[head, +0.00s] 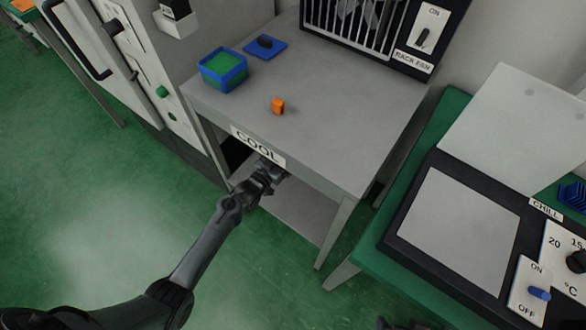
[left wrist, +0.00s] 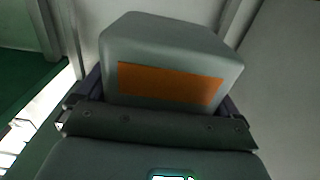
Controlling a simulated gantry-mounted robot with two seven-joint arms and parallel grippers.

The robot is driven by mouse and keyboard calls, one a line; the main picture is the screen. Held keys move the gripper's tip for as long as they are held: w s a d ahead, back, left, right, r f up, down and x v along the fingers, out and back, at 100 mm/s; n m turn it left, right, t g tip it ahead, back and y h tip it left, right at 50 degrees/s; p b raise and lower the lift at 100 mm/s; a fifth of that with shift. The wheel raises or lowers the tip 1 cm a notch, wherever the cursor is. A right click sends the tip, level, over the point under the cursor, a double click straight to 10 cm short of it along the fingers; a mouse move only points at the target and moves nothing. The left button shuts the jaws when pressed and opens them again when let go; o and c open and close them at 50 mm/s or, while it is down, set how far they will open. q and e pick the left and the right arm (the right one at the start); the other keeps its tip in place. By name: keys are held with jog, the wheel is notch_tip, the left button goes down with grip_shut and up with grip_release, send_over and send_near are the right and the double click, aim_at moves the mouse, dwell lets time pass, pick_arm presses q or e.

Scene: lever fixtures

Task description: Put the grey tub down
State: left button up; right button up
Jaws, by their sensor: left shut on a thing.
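In the left wrist view the grey tub (left wrist: 170,45) with an orange label (left wrist: 170,84) sits between the fingers of my left gripper (left wrist: 160,105), which is shut on it. In the head view my left gripper (head: 268,180) reaches in under the front edge of the grey table marked COOL (head: 338,140), above its lower shelf (head: 300,217). The tub is mostly or fully hidden there by the gripper and tabletop. I cannot tell whether the tub touches the shelf.
On the tabletop are a blue tub with green inside (head: 222,70), a blue tray (head: 265,47), a small orange object (head: 278,106) and a rack fan (head: 365,35). Table legs (head: 335,235) flank the shelf. A chill plate (head: 458,228) stands on the right.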

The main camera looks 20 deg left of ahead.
pick_arm(q)
jog(key=shift+a+f, duration=0.15)
jog(key=shift+f, duration=0.1)
jog(key=s+a+f+b, duration=0.1)
jog(key=s+a+f, duration=0.1)
jog(key=a, duration=0.1)
jog(key=s+a+f+b, duration=0.1)
jog(key=a+f+b, duration=0.1)
jog(key=a, duration=0.1)
jog(key=s+a+f+b, duration=0.2)
jog(key=a, duration=0.1)
jog(key=shift+s+a+f, duration=0.2)
jog(key=shift+s+f, duration=0.05)
jog(key=shift+s, duration=0.05)
jog(key=shift+s+a+f, duration=0.15)
jog(key=shift+a, duration=0.15)
jog(key=shift+f+b, duration=1.65)
jog(key=shift+f, duration=0.3)
jog(key=shift+f, duration=0.15)
jog(key=o, duration=0.8)
